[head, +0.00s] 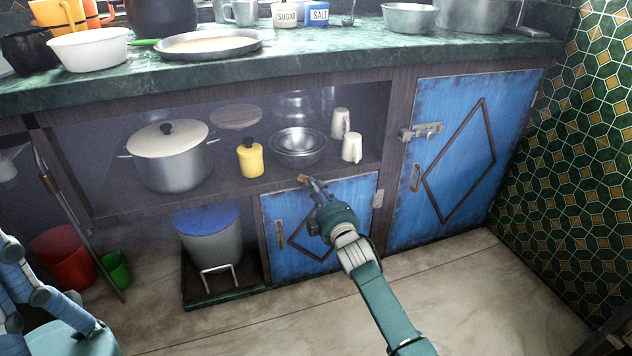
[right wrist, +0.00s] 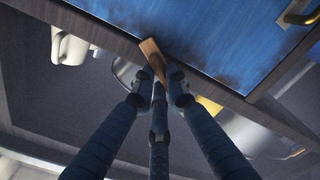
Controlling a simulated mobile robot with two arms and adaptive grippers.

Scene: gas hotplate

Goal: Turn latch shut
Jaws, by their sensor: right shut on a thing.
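A small wooden latch (head: 303,178) is at the top edge of the small blue door (head: 345,195) under the open shelf. My right gripper (head: 312,184) is at this latch. In the right wrist view, the latch (right wrist: 151,54) lies at a slant across the dark frame strip, with one end by the door's edge. My right fingers (right wrist: 163,84) are shut on its other end, which they partly hide. The small door looks shut, and my forearm covers part of it. Part of my left gripper (head: 40,296) shows at the lower left, away from the latch.
A taller blue door (head: 450,150) with a metal bolt (head: 422,131) stands to the right. The shelf above holds a lidded pot (head: 172,158), a yellow bottle (head: 250,158), metal bowls (head: 298,146) and white mugs (head: 351,147). A bin (head: 208,240) stands left of the small door. The floor in front is clear.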

